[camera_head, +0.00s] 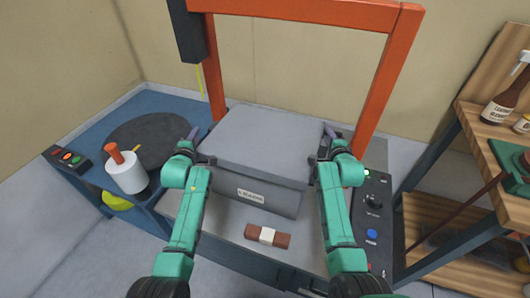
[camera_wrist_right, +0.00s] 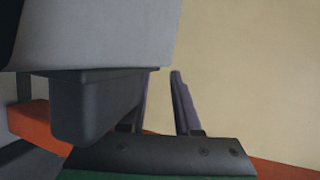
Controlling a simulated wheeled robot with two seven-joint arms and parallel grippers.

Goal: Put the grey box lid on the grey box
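The light grey lid (camera_head: 270,135) lies over the top of the darker grey box (camera_head: 285,202), which has a white label on its front. In the right wrist view the lid (camera_wrist_right: 100,35) overhangs the box (camera_wrist_right: 95,110), with no clear gap between them. My left gripper (camera_head: 194,136) is at the lid's left side; its finger gap is too small to judge. My right gripper (camera_head: 330,136) is at the lid's right side. In the wrist view its fingers (camera_wrist_right: 164,95) are apart with wall showing between them; the lid partly hides one fingertip.
An orange frame (camera_head: 398,70) rises behind the box. A brown bar with a white band (camera_head: 268,236) lies in front. A control panel (camera_head: 372,215) stands right, near a wooden shelf (camera_head: 450,240). A white cylinder (camera_head: 127,175) and a dark disc (camera_head: 155,140) are left.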

